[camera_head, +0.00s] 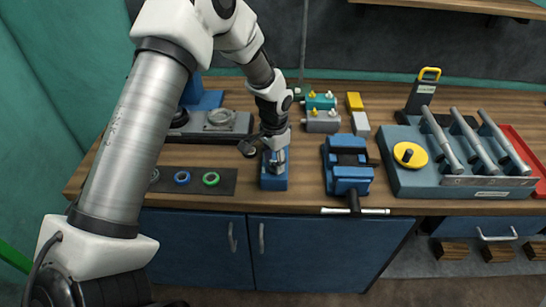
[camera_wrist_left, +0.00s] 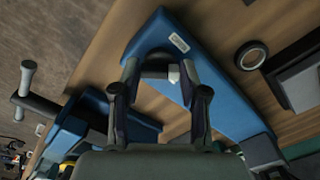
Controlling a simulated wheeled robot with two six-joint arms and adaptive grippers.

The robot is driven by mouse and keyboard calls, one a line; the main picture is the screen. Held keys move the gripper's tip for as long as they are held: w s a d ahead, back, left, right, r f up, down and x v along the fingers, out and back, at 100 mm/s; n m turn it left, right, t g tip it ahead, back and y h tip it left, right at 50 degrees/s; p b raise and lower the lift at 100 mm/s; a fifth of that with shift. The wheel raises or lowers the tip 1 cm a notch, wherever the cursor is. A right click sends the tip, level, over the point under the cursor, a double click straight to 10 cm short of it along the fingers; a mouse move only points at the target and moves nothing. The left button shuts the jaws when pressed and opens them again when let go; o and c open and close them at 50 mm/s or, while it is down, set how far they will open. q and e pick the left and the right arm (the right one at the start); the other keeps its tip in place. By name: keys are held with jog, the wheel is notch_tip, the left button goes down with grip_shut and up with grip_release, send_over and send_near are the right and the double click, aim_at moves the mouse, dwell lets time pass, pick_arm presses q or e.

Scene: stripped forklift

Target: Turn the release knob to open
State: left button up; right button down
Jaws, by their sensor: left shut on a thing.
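My left gripper (camera_head: 274,145) reaches down from above onto a blue block-shaped stand (camera_head: 273,184) at the front middle of the bench. A yellow disc with a black knob (camera_head: 410,155) sits on the lever console to the right, apart from my gripper. My right gripper is not in view.
A blue vise (camera_head: 347,165) with a T-handle stands close right of the stand. A dark mat (camera_head: 200,187) with several rings lies left. Small coloured boxes (camera_head: 322,121) stand behind. The lever console (camera_head: 470,190) fills the right side.

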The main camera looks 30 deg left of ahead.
pick_arm(q)
jog(key=n+p, duration=0.1)
jog(key=n, duration=0.4)
jog(key=shift+w+r+n+p, duration=0.1)
jog(key=shift+n+p, duration=0.2)
jog(key=shift+p, duration=0.05)
jog(key=shift+w+d+n+p, duration=0.1)
jog(key=shift+n+p, duration=0.45)
jog(key=shift+n, duration=1.55)
jog(key=o, duration=1.1)
jog(key=shift+o, duration=0.2)
jog(key=shift+w, duration=0.1)
notch_tip(320, 180, up, 12)
